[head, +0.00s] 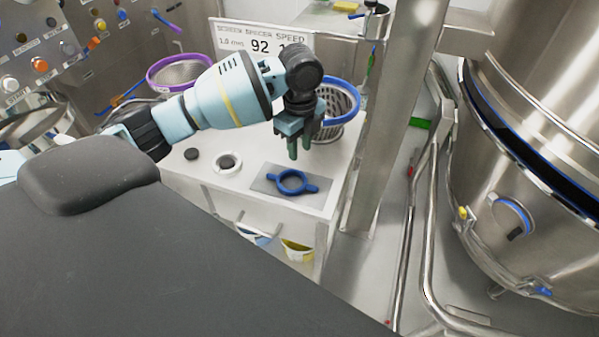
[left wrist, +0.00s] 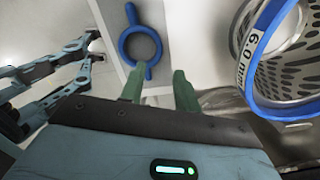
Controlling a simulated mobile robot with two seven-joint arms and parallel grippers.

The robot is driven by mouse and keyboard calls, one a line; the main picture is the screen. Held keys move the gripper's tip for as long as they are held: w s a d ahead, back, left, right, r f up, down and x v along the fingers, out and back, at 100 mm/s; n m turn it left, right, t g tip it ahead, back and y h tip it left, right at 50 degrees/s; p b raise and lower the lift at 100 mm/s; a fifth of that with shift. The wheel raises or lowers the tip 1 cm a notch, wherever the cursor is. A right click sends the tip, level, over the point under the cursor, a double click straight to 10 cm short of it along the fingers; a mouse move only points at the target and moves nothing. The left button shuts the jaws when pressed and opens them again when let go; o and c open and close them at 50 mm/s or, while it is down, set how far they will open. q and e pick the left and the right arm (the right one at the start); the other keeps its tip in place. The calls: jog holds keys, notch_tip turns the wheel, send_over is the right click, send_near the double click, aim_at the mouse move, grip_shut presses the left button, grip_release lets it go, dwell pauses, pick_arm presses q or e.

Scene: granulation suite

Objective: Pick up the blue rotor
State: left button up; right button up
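The blue rotor (head: 311,188), a ring with two short opposite arms, lies flat on a grey mat (head: 320,200) on the white bench top. It also shows in the left wrist view (left wrist: 131,13), just beyond the fingertips. My left gripper (head: 299,152) points down above and slightly behind the rotor, apart from it. Its two green fingers are spread with nothing between them, as the left wrist view (left wrist: 158,86) also shows. I do not see my right gripper in the head view.
A blue-rimmed sieve basket (head: 343,101) stands close behind the left gripper. A purple-rimmed sieve (head: 180,72) stands further left. A white ring (head: 228,163) and a black knob (head: 191,154) sit left of the mat. A steel post (head: 390,115) rises at right.

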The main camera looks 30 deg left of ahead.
aim_at(301, 173)
pick_arm(q)
jog(key=shift+s+f, duration=0.2)
jog(key=shift+f, duration=0.35)
jog(key=shift+s+f, duration=0.15)
jog(key=shift+f, duration=0.4)
jog(key=shift+w+f, duration=0.1)
jog(key=shift+f, duration=0.4)
jog(key=shift+w+d+f, duration=0.1)
jog(key=shift+d+f, duration=0.05)
jog(key=shift+f, duration=2.1)
jog(key=shift+r, duration=0.1)
grip_shut()
pick_arm(e)
jog(key=shift+s+f, duration=0.35)
jog(key=shift+s, duration=0.4)
